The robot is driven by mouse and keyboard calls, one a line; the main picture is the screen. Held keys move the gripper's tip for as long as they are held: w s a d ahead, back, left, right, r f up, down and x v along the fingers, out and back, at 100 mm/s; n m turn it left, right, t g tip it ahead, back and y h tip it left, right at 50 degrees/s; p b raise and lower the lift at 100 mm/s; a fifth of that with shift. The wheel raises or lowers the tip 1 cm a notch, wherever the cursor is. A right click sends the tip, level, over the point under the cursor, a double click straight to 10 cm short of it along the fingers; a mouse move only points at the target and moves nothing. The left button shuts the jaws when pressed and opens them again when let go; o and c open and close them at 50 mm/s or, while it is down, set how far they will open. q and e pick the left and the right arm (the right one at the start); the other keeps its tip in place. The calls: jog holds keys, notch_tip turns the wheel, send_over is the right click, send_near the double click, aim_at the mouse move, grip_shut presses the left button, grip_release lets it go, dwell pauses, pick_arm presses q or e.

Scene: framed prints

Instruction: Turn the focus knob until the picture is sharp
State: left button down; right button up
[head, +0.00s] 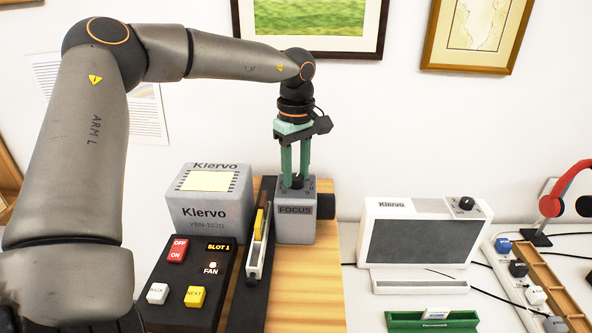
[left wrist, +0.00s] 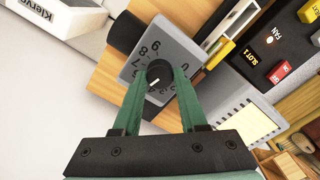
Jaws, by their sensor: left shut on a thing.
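The focus knob (left wrist: 160,72) is a dark round knob with a white pointer line, on top of the grey FOCUS box (head: 295,229). My left gripper (head: 296,182) points straight down at the box top. Its green fingers are shut on the knob, one on each side, as the left wrist view (left wrist: 160,80) shows. In that view the numbers 9, 8 and 7 show to the left of the knob and 0 to the right. The pointer slants to the lower left, and the fingers hide part of the scale. No projected picture can be made out. My right gripper is out of view.
A grey Klervo box (head: 209,211) and a black button panel (head: 187,281) stand left of the FOCUS box, with a black slide rail (head: 250,290) between. A white Klervo unit with a dark screen (head: 419,242) stands right. Framed prints (head: 475,30) hang behind.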

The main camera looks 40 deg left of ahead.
aim_at(296, 177)
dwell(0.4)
pick_arm(q)
jog(key=shift+c, duration=2.2)
grip_release()
notch_tip(296, 177, up, 13)
jog(key=shift+f, duration=0.2)
jog(key=shift+f, duration=0.1)
